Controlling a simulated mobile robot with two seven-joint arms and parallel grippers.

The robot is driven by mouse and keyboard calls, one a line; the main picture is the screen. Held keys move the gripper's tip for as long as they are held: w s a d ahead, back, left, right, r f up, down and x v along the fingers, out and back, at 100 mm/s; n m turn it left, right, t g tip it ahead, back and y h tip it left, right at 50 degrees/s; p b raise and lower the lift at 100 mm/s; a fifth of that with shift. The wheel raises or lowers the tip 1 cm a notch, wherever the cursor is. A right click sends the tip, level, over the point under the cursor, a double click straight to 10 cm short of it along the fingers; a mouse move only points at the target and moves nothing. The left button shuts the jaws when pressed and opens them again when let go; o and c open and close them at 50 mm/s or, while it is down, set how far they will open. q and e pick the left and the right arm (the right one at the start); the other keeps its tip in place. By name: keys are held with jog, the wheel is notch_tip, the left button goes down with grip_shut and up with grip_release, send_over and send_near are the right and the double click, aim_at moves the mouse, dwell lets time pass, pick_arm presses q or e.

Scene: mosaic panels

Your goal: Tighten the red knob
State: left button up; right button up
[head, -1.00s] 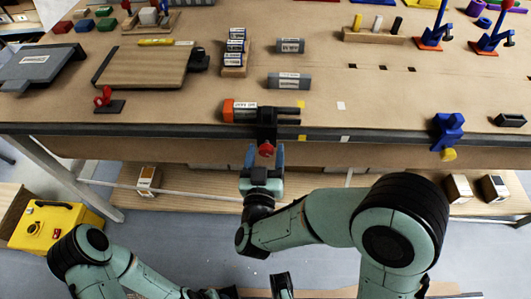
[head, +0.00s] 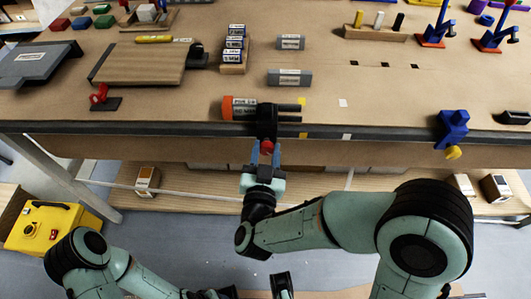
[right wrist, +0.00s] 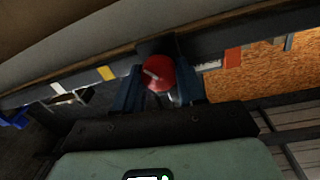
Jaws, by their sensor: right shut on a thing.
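The red knob (head: 266,147) sits at the lower front of a black clamp (head: 267,122) on the table's front edge. My right gripper (head: 265,157) reaches up from below and is shut on the knob, a blue finger on each side. In the right wrist view the red knob (right wrist: 158,73) shows between the two dark blue fingers, with a pale mark on its face.
A blue clamp with a yellow knob (head: 452,130) is on the table edge at the right. A yellow box (head: 45,225) is at the lower left. The tabletop's front right is mostly clear.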

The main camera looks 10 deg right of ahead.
jog(key=shift+f+m+b, duration=0.1)
jog(key=shift+m+b, duration=0.4)
jog(key=shift+m, duration=0.5)
jog(key=m+y+b, duration=0.1)
jog(key=m+b, duration=0.4)
jog(key=m, duration=0.4)
jog(key=shift+d+b, duration=0.15)
jog(key=shift+b, duration=0.2)
jog(key=shift+m+b, duration=0.5)
jog(key=shift+m, duration=0.2)
pick_arm(q)
jog(key=w+a+f+t+y, duration=0.1)
jog(key=w+a+f+t, duration=0.2)
jog(key=w+f, duration=0.6)
jog(key=shift+w+a+f+n+t+y, duration=0.15)
jog(key=shift+w+a+n+t+y, duration=0.2)
jog(key=shift+w+a, duration=0.75)
jog(key=shift+s, duration=0.25)
pick_arm(e)
jog(key=shift+s, duration=0.1)
jog(key=o, duration=1.1)
jog(key=shift+c, duration=0.2)
